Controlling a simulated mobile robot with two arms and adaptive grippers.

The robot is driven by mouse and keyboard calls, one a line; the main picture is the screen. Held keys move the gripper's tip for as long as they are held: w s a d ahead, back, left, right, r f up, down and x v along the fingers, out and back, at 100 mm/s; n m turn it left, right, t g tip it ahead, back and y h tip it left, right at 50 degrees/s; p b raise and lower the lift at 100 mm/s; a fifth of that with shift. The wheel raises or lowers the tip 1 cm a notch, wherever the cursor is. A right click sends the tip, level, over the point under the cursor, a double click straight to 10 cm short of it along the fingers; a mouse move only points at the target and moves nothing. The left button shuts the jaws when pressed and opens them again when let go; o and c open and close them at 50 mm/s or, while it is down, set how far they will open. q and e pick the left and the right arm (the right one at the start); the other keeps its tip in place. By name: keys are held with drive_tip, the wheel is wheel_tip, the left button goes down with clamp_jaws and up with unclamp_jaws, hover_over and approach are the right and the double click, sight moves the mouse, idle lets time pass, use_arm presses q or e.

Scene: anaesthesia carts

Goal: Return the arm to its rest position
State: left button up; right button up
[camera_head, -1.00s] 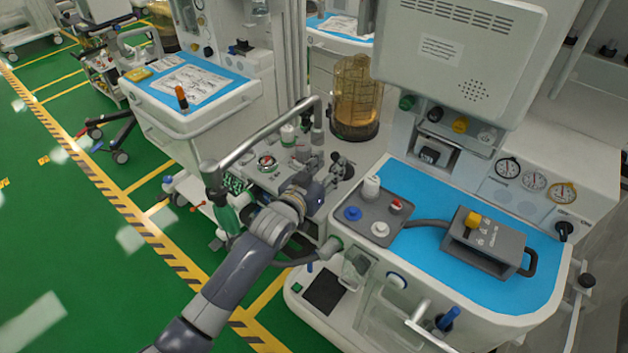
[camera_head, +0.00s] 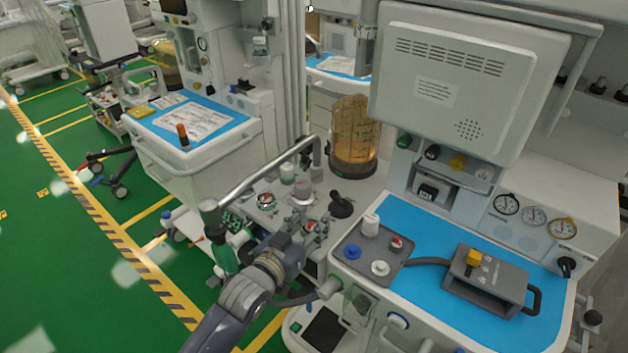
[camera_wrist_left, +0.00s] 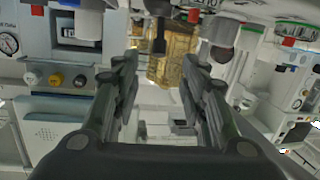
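My left arm (camera_head: 245,290) comes in from the bottom of the head view, grey and bent upward. My left gripper (camera_head: 318,229) is small and dark there, between the silver bar and the near cart's blue top. In the left wrist view the left gripper (camera_wrist_left: 158,66) shows two dark fingers spread wide apart. Nothing is between them; cart parts show in the gap behind. The gripper is empty. My right gripper is in neither view.
A bent silver bar (camera_head: 262,165) stands close to the gripper. A black-capped knob (camera_head: 341,205) is just beyond it. The near cart's blue top (camera_head: 420,255) lies to the right. An amber canister (camera_head: 353,140) stands behind. Green floor (camera_head: 60,260) is open on the left.

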use_arm(q)
drive_tip(key=s+a+f+n+g+y, duration=0.1)
drive_tip(key=s+a+f+g+y, duration=0.1)
drive_tip(key=s+a+f, duration=0.3)
drive_tip(key=s+a+f+g+y, duration=0.2)
drive_tip(key=s+a+f, duration=0.15)
drive_tip(key=s, duration=0.35)
drive_tip(key=s+a+f+n+g+y, duration=0.15)
drive_tip(key=s+a+g, duration=0.25)
drive_tip(key=s, duration=0.6)
drive_tip(key=s+a+f+g+y, duration=0.25)
drive_tip(key=s+a, duration=0.25)
drive_tip(key=s, duration=0.5)
wheel_tip(320, 180, down, 26)
drive_tip(key=s+g, duration=0.2)
drive_tip(key=s+a+f+g, duration=0.1)
drive_tip(key=s+a+f, duration=0.2)
drive_tip(key=s+f, duration=1.3)
drive_tip(key=shift+s+f+m+h, duration=0.3)
drive_tip(key=shift+s+f+m, duration=0.05)
drive_tip(key=shift+f, duration=0.05)
